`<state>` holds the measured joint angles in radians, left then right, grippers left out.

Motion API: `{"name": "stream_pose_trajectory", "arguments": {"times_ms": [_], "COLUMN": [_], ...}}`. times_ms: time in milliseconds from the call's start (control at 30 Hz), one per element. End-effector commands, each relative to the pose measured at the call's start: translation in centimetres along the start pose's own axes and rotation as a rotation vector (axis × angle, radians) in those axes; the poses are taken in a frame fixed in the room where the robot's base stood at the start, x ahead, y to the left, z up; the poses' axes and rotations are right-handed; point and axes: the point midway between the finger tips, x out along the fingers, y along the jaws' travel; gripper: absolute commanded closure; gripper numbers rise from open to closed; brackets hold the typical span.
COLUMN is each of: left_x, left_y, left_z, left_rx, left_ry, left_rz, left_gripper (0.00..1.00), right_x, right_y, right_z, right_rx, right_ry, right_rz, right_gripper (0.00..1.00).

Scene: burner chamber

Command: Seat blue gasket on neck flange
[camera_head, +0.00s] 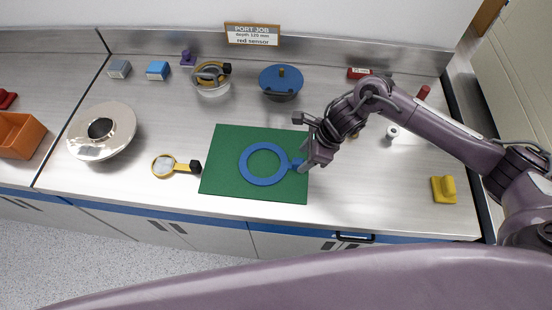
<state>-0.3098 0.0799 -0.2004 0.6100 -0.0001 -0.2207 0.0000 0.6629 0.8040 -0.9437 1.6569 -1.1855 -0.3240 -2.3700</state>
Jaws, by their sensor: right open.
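The blue gasket (244,164) is a flat ring with a small tab on its right side. It lies flat on the green mat (222,140) in the middle of the counter. My right gripper (303,167) is open and low at the mat's right edge, with its fingertips at the gasket's tab. I cannot tell whether they touch it. A shiny round metal piece with a dark central opening (101,128), which looks like the neck flange, stands at the left. No gasket shows on it. My left gripper is not in view.
A yellow-rimmed magnifier (164,166) lies between the metal piece and the mat. An orange bin (18,136) is far left, a yellow block (443,189) right.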

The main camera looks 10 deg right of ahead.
Motion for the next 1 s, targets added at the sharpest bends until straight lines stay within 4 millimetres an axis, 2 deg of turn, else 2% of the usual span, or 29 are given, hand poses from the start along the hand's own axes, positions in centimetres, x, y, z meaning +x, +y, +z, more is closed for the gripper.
{"name": "stream_pose_trajectory", "arguments": {"times_ms": [33, 67, 233, 500, 867, 1000], "left_x": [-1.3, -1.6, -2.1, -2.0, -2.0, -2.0], "left_y": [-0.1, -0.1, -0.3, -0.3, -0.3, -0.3], "left_z": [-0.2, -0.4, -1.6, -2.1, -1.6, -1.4], "left_rx": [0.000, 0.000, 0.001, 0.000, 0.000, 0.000], "left_ry": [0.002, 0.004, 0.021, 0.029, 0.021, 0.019], "left_rz": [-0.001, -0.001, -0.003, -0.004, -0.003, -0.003], "left_gripper": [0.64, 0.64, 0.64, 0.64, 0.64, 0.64], "right_x": [0.3, 0.7, 3.0, 3.4, 3.4, 3.4], "right_y": [0.1, 0.1, 0.0, -0.1, -0.1, -0.1], "right_z": [0.3, 0.3, 0.1, 0.1, 0.1, 0.1], "right_rx": [0.005, 0.005, 0.003, 0.001, 0.001, 0.001], "right_ry": [-0.001, -0.001, -0.002, -0.002, -0.002, -0.003], "right_rz": [0.005, 0.005, 0.001, -0.001, -0.001, -0.002], "right_gripper": [0.51, 0.51, 0.51, 0.51, 0.98, 0.99]}}
